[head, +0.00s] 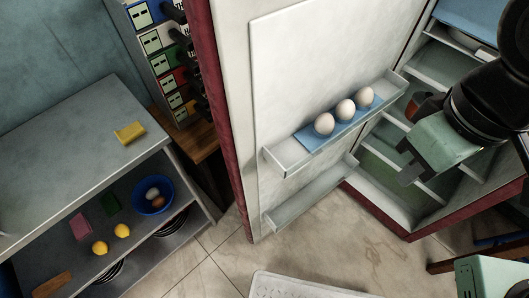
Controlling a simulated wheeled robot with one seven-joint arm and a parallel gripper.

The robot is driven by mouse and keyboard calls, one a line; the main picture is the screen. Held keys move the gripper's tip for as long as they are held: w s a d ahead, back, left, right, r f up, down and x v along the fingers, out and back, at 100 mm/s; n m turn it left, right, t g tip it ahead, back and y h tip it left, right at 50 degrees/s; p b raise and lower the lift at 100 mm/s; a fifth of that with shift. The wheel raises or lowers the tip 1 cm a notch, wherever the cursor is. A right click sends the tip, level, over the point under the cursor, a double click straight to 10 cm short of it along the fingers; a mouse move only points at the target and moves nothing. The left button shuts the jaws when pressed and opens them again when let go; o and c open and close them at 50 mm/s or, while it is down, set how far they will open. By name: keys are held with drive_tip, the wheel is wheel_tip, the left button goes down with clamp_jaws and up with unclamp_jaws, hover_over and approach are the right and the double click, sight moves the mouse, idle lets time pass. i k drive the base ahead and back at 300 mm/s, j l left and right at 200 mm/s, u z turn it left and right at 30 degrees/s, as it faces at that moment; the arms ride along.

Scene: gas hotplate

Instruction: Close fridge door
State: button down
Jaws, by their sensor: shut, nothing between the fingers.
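The fridge door (280,85) stands wide open at the middle of the head view. Its white inner side faces me, and its dark red edge is on the left. A door shelf (290,158) holds three white eggs (345,110) on a blue piece. A lower, empty door shelf (310,195) is below it. The fridge body (400,210) is on the right, with shelves inside. My gripper (405,165) is in front of the fridge opening, to the right of the door shelves. It is shut and holds nothing. My arm hides part of the fridge interior.
A grey shelf unit (80,150) on the left holds a yellow sponge (129,132), a blue bowl (153,196) and two lemons (110,240). A wooden stand (190,140) is left of the door. A white tray (300,287) lies at the bottom.

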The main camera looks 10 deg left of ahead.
sight(269, 68)
drive_tip(key=k+j, duration=0.1)
drive_tip(key=j, duration=0.45)
drive_tip(key=k+j, duration=0.1)
drive_tip(key=j, duration=0.45)
drive_tip(key=k+j, duration=0.1)
drive_tip(key=j, duration=0.45)
drive_tip(key=k+j, duration=0.1)
drive_tip(key=j, duration=0.45)
